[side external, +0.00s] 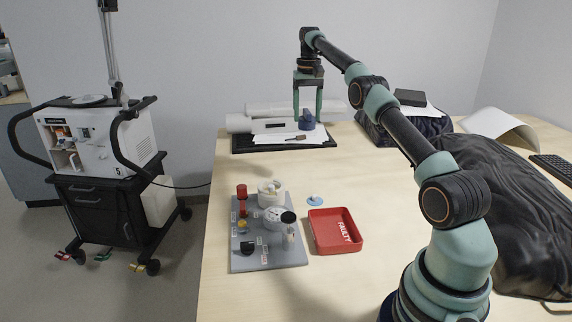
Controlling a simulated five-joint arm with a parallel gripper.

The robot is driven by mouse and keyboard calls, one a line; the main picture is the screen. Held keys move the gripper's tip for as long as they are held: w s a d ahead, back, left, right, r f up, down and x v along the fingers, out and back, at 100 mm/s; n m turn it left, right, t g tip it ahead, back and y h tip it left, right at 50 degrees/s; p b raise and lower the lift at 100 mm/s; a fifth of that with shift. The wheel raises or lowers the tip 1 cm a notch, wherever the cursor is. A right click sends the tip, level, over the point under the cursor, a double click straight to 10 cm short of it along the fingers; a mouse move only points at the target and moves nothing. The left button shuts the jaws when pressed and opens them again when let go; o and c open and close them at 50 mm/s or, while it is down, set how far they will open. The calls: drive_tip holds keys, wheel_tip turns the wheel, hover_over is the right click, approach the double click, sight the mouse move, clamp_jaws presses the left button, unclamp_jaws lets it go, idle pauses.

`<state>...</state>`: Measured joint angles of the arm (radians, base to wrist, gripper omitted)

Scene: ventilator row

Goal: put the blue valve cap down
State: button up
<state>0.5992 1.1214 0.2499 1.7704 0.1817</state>
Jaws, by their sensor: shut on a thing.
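The dark blue valve cap (306,125) is at the far side of the table, between the fingertips of my gripper (307,117). My gripper points straight down and is shut on the cap. The cap is over or on the right part of a black board with papers (283,144). I cannot tell whether it touches the papers. The fingers hide part of the cap.
Rolled white paper (238,124) lies behind the board. Nearer are a grey plate with several valve parts (270,262), a red "FAULTY" tray (345,250) and a small light blue disc (315,203). A black bag (505,190) fills the right. The table's middle is clear.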

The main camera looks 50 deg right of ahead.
wheel_tip(320, 180, down, 20)
idle(0.8)
drive_tip(key=shift+f, duration=0.2)
drive_tip(key=o, duration=1.2)
drive_tip(key=shift+r, duration=0.1)
